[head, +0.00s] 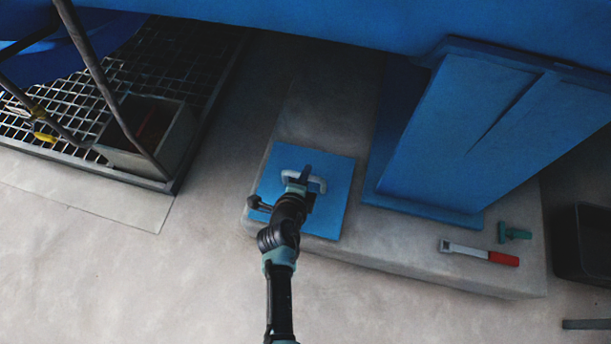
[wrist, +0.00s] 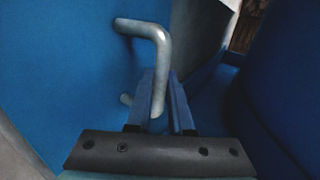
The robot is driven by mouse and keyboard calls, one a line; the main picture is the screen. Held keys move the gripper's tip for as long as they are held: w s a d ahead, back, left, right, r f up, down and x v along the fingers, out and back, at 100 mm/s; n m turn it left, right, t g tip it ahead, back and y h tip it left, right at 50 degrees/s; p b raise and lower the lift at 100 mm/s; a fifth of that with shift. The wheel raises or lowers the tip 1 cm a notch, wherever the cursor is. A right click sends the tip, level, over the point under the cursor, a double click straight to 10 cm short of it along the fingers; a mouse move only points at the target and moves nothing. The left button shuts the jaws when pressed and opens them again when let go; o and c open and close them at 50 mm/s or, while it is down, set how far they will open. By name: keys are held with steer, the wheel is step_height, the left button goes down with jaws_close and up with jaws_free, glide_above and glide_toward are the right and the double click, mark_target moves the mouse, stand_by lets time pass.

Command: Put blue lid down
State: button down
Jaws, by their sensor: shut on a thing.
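The blue lid (head: 335,205) is a flat square plate with a pale grey bar handle (head: 318,183). In the head view it is over the left end of the concrete plinth; whether it touches the plinth, I cannot tell. My gripper (head: 303,178) is shut on the handle, and my arm hides part of the lid's near side. In the wrist view the lid (wrist: 65,70) fills the left side. Its bent handle (wrist: 160,45) passes between the fingers of my gripper (wrist: 167,88).
A blue support leg (head: 480,140) stands on the plinth (head: 400,250) right of the lid. A red-handled tool (head: 480,252) and a teal piece (head: 514,233) lie at the plinth's right. A dark bin (head: 585,245) is far right. A grating with a grey box (head: 150,140) is left.

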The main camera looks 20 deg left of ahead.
steer(key=shift+w+r, duration=0.1)
steer(key=shift+w, duration=0.05)
steer(key=c, duration=1.3)
jaws_free()
steer(key=shift+f, duration=0.2)
steer(key=o, duration=0.5)
steer(key=shift+r, duration=0.15)
steer(key=shift+s+r, duration=0.2)
steer(key=shift+s, duration=0.05)
steer(key=p+v, duration=0.4)
steer(key=v, duration=0.7)
steer(key=shift+s+r+p, duration=0.1)
steer(key=shift+s+p, duration=0.2)
